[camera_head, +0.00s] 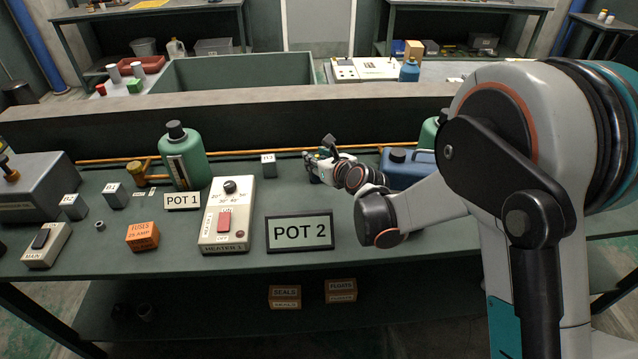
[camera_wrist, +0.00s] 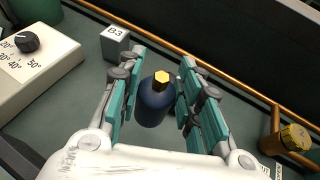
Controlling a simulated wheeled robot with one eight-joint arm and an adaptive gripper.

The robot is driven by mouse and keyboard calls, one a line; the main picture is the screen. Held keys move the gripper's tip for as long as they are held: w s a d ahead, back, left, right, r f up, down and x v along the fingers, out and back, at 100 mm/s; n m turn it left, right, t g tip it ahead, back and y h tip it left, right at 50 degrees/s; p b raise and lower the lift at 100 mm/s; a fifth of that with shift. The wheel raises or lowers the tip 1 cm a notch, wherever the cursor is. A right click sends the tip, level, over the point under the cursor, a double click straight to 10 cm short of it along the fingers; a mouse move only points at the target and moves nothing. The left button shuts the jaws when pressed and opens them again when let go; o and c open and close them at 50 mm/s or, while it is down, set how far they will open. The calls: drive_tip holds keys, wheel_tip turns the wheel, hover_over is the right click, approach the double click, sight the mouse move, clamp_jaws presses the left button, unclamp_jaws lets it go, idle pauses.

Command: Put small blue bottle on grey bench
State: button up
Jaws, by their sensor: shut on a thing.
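A small dark blue bottle with a brass hex cap (camera_wrist: 154,104) is between the teal-padded fingers of my gripper (camera_wrist: 163,60) in the wrist view. My gripper is shut on it. In the head view my gripper (camera_head: 318,166) is over the green-grey bench (camera_head: 340,262), behind the POT 2 sign; the held bottle is mostly hidden there. I cannot tell whether the bottle touches the bench top. Another blue bottle (camera_head: 409,71) stands on the pale surface at the back, beside a white panel.
The B3 block (camera_head: 268,165) stands left of my gripper, and it also shows in the wrist view (camera_wrist: 114,43). The heater box (camera_head: 227,216), POT 2 sign (camera_head: 299,232) and green bottle (camera_head: 184,158) are nearby. A blue container (camera_head: 398,168) is right. An orange pipe runs behind.

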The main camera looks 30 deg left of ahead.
drive_tip(key=shift+f+b, duration=1)
drive_tip(key=shift+f, duration=2.45)
drive_tip(key=shift+f, duration=0.25)
drive_tip(key=o, duration=1.1)
drive_tip(key=shift+r, duration=0.1)
